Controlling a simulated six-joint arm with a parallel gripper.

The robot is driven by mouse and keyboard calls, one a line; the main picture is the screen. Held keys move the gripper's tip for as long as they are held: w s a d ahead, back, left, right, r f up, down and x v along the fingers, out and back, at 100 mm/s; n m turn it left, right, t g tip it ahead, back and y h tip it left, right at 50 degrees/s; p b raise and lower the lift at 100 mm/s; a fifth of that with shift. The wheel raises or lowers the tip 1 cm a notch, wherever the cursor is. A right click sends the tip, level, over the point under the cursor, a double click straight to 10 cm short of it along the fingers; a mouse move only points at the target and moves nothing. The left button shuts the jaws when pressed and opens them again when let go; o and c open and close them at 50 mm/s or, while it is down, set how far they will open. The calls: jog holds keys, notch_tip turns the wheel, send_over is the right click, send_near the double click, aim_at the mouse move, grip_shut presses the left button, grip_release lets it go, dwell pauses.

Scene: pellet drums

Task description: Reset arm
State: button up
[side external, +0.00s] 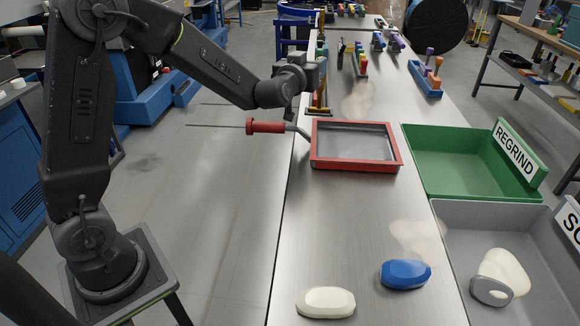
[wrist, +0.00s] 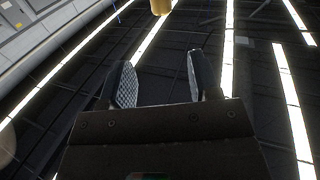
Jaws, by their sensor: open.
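My gripper (wrist: 160,62) shows in the wrist view with its two dark fingers apart and nothing between them. The wrist view looks up at a dark ceiling with bright light strips. In the side view my arm reaches out to the right over the near edge of the metal bench (side external: 375,215), with its wrist raised near the bench's left edge. The fingers are hard to make out there.
A red-rimmed tray (side external: 312,147) and a red-handled tool (side external: 268,126) are below my wrist. A green REGRIND bin (side external: 415,150) and a grey bin (side external: 450,235) stand at right. A blue piece (side external: 405,273) and white piece (side external: 326,302) lie in front.

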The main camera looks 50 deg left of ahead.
jog(key=s+d+r+m+g+h, duration=0.1)
jog(key=s+d+m+g+h, duration=0.1)
jog(key=s+d+h, duration=0.4)
jog(key=s+d+r+m+g+h, duration=0.15)
jog(key=s+d, duration=0.25)
jog(key=s, duration=0.4)
jog(key=s+f+m+g, duration=0.1)
jog(key=s+f+g, duration=0.1)
jog(key=s, duration=0.8)
jog(key=s+d+f+m+g, duration=0.1)
jog(key=s+f+g, duration=0.2)
jog(key=s, duration=0.7)
jog(key=shift+d+f+g, duration=0.3)
jog(key=shift+g, duration=0.85)
